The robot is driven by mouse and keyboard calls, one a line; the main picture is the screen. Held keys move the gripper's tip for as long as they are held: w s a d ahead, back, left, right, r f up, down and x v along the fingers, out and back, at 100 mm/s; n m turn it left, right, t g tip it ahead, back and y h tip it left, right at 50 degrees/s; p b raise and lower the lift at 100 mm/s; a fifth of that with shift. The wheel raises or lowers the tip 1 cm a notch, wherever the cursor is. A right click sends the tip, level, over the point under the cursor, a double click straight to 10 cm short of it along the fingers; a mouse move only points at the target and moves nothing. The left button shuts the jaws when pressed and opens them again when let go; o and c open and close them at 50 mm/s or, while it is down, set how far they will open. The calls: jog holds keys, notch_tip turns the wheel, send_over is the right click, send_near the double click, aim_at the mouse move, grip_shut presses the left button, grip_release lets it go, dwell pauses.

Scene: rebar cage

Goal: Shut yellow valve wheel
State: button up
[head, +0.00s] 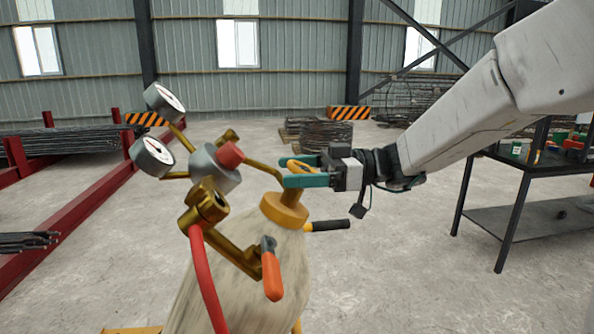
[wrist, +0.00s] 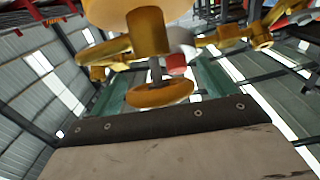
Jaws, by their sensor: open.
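The yellow valve wheel (head: 298,164) is on the gas cylinder's brass valve, partly hidden by my gripper in the head view. In the wrist view the wheel (wrist: 160,93) is a golden disc on a short stem. My gripper (head: 294,171) has teal fingers and is open around the wheel. In the wrist view one finger stands on each side of the wheel, with gaps visible, so the gripper (wrist: 160,78) is not closed on it.
A regulator (head: 215,170) with two gauges, a red hose (head: 203,275) and an orange-handled lever (head: 271,270) stand left of and below my gripper. The pale cylinder (head: 262,270) is beneath. Red racks (head: 75,220) are at the left.

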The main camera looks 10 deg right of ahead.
jog(key=c, duration=1)
jog(key=shift+o, duration=0.2)
jog(key=shift+m+t, duration=0.5)
jog(key=shift+m, duration=0.1)
jog(key=m+t+h, duration=0.1)
jog(key=m+t, duration=0.2)
jog(key=m+t+h, duration=0.1)
jog(key=m+t, duration=0.2)
jog(key=shift+w, duration=0.2)
jog(key=m+t+h, duration=0.1)
jog(key=m, duration=0.1)
jog(key=m+t+h, duration=0.1)
jog(key=m+h, duration=0.1)
jog(key=m+t+h, duration=0.2)
jog(key=shift+w+d+f, duration=0.15)
jog(key=shift+w, duration=0.1)
jog(key=shift+m+t+h, duration=0.3)
jog(key=shift+m+h, duration=0.1)
jog(key=o, duration=1)
jog(key=shift+c, duration=0.2)
